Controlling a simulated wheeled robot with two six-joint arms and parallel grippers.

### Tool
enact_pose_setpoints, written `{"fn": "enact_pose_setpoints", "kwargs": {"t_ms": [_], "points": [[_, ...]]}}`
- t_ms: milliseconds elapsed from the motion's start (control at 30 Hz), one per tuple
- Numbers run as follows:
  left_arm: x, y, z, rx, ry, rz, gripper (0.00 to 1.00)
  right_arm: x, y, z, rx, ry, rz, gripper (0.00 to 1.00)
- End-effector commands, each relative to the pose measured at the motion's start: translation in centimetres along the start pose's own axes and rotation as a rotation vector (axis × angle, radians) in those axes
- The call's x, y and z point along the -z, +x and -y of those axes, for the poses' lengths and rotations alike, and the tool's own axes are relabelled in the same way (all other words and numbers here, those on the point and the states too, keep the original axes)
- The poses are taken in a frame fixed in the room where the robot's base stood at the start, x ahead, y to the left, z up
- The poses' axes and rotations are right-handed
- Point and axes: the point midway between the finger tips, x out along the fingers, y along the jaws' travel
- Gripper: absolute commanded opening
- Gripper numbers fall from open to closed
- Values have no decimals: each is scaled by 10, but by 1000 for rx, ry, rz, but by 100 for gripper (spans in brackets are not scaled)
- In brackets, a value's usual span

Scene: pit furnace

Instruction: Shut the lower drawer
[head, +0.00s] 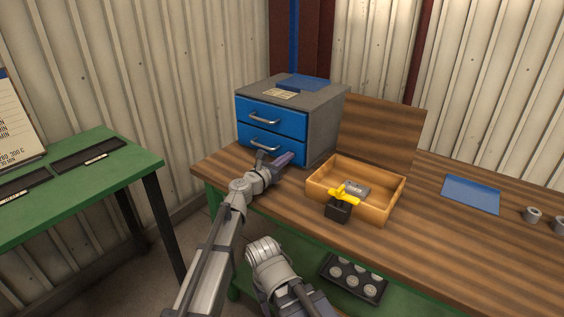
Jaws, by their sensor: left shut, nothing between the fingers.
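A grey cabinet (320,120) with two blue drawers stands at the back left of the wooden bench. The lower drawer (285,149) has a blue front and a silver bar handle (262,147). Its front looks about level with the upper drawer (285,119), with no clear gap showing. My left gripper (274,160) is shut and empty, right in front of the lower drawer's bottom edge. I cannot tell whether it touches the front. It hides part of the drawer's lower edge.
A wooden tray (389,204) holding a grey part stands right of the cabinet. A black block (338,210) with a yellow piece is at its front. A blue sheet (470,194) and grey rings (532,214) lie further right. A green table (75,185) stands left, across a gap.

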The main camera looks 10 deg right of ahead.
Motion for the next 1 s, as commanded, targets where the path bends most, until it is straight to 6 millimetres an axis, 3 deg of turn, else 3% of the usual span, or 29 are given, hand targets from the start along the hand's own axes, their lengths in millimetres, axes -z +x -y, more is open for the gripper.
{"fn": "enact_pose_setpoints", "kwargs": {"t_ms": [567,767,1000], "points": [[-2,5,0,0,-7,4,0,0,-1,0,0,0,0,50],[-2,-29,4,-1,-3,3,0,0,-1,0,0,0,0,50],[-1,-85,5,-3,0,3,0,0,0,0,0,0,0,50]]}}
